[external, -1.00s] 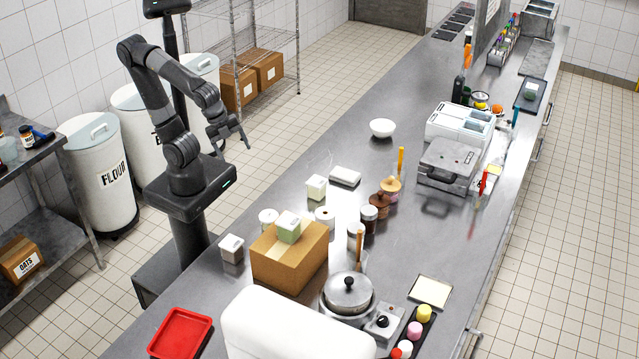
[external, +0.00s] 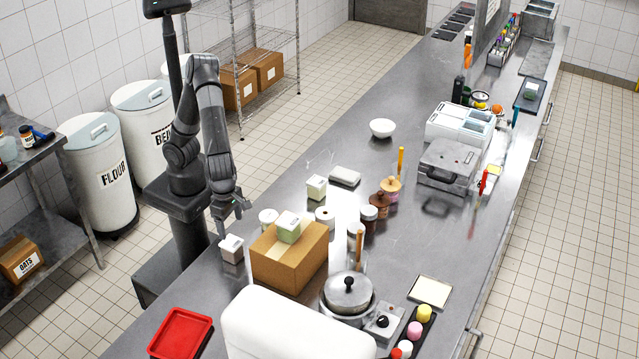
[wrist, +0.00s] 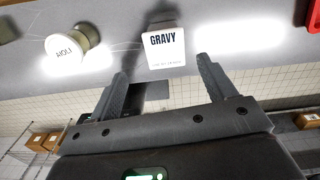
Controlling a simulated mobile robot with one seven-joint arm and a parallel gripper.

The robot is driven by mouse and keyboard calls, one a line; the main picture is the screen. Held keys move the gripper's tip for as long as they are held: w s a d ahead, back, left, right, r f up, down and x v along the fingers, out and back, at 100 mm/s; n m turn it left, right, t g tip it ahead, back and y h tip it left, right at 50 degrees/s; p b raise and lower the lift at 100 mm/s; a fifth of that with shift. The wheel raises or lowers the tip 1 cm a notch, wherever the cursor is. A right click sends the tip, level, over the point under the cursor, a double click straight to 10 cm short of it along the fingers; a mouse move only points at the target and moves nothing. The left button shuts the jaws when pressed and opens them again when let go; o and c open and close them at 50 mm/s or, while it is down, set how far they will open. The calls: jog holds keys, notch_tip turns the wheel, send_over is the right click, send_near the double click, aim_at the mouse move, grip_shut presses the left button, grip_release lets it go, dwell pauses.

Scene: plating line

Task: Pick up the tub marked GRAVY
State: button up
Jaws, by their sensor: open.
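The tub marked GRAVY (wrist: 165,50) is a squarish tub with a white lid and dark lettering. In the wrist view it lies just beyond the fingertips, between the lines of the two fingers. In the external view it appears to be the small grey-white tub (external: 231,250) at the counter's left edge, beside the cardboard box. My gripper (wrist: 163,68) is open and empty. In the external view my gripper (external: 232,208) hangs just above and behind this tub, apart from it as far as I can tell.
A round tub marked AIOLI (wrist: 66,52) stands left of GRAVY in the wrist view. The cardboard box (external: 278,265), carrying a green tub (external: 288,228), stands close on the right. A red tray (external: 180,333) lies nearer the front. Bare counter (external: 235,292) lies between.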

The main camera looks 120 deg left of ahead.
aim_at(232, 243)
jog(key=shift+w+d+f+m, duration=0.2)
jog(key=shift+d+m, duration=0.15)
jog(key=shift+m, duration=0.15)
jog(key=shift+d+f, duration=0.1)
jog(key=shift+f, duration=0.1)
notch_tip(232, 243, down, 5)
jog(key=shift+f, duration=0.1)
jog(key=f, duration=0.5)
jog(key=shift+s+a+f, duration=0.1)
jog(key=shift+s+a, duration=0.1)
jog(key=c, duration=1.1)
